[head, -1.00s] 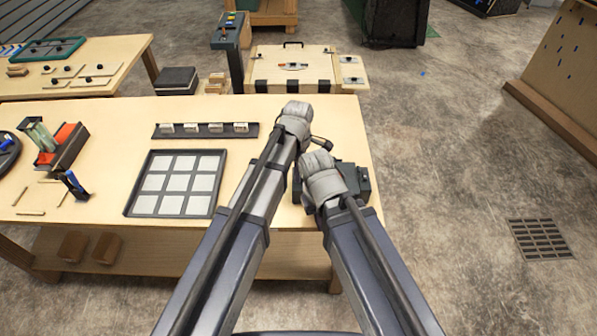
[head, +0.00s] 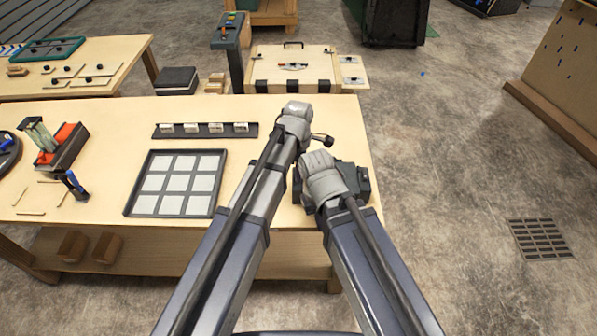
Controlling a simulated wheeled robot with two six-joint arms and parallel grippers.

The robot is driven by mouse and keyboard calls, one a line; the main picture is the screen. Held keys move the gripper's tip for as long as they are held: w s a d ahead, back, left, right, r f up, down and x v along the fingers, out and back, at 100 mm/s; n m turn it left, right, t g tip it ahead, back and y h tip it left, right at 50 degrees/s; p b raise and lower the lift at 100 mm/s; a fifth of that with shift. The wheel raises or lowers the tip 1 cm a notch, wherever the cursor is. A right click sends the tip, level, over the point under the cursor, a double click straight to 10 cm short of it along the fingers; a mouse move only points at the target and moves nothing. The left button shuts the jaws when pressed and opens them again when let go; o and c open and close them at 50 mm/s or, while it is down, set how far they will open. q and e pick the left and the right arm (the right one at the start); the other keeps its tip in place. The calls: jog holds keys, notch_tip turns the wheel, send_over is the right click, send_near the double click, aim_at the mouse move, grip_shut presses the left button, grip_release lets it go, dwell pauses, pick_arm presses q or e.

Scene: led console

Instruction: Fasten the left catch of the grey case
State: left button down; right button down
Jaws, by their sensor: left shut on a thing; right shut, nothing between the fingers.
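The grey case (head: 362,181) is a small dark box near the right end of the near table. My arms and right wrist cover much of it, and its left catch cannot be made out. My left gripper (head: 318,139) is just beyond the case's far left side. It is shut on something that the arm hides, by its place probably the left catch. My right gripper (head: 322,185) is over the case, mostly hidden by its own wrist, shut and empty.
A dark tray of pale square tiles (head: 178,182) lies left of my arms. A dark rack with several white blocks (head: 205,130) is behind it. The table's right edge is close to the case.

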pick_arm(q)
jog(key=c, duration=0.9)
grip_release()
jog(key=shift+o, duration=0.2)
jog(key=shift+r, duration=0.15)
notch_tip(320, 180, up, 8)
jog(key=p, duration=0.8)
jog(key=shift+f, duration=0.2)
jog(key=shift+s+a, duration=0.1)
